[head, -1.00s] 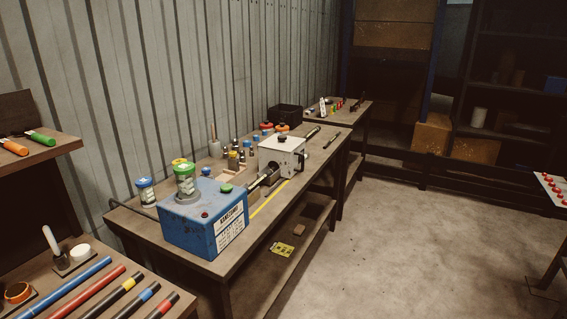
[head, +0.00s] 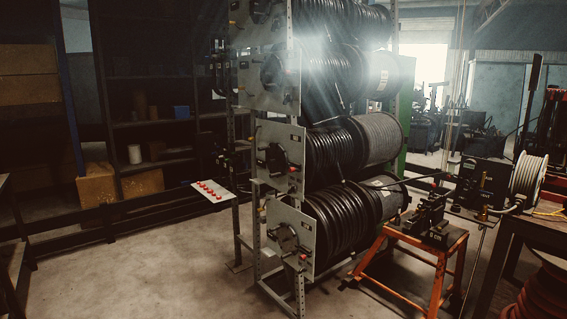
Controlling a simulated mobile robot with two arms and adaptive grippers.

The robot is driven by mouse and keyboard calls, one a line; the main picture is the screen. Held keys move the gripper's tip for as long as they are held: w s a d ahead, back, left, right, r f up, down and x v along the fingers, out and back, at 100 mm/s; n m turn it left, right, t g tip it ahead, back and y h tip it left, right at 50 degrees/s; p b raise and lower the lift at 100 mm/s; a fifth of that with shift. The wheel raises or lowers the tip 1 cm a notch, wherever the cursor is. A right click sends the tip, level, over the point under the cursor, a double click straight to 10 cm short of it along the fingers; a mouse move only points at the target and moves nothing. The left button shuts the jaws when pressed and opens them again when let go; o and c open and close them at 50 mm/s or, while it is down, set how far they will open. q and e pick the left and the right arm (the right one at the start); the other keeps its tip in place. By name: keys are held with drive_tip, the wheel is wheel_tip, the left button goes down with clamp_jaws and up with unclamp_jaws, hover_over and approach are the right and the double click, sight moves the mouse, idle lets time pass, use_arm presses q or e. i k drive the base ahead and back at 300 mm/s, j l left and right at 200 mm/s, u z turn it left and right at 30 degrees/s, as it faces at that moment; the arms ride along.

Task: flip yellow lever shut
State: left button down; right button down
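I cannot make out a yellow lever with certainty in the head view. A black bench device (head: 432,215) sits on an orange stand (head: 402,238) right of centre; its small parts are too dark to tell apart. Another dark machine (head: 483,185) stands just behind it to the right. Neither of my grippers is in view.
A tall rack holds several reels of black hose (head: 335,160) in the centre. A white panel with red knobs (head: 213,191) juts out at its left. Dark shelves (head: 150,100) with boxes stand at the back left. A white hose reel (head: 529,175) is at right. The concrete floor (head: 130,265) at front left is clear.

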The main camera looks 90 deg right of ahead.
sight(484, 174)
drive_tip(key=z, duration=4.05)
drive_tip(key=i+j, duration=0.85)
drive_tip(key=i, duration=0.25)
drive_tip(key=i+j, duration=0.85)
drive_tip(key=i, duration=0.2)
drive_tip(key=i+j+z, duration=0.1)
drive_tip(key=i+j, duration=0.75)
drive_tip(key=i, duration=0.25)
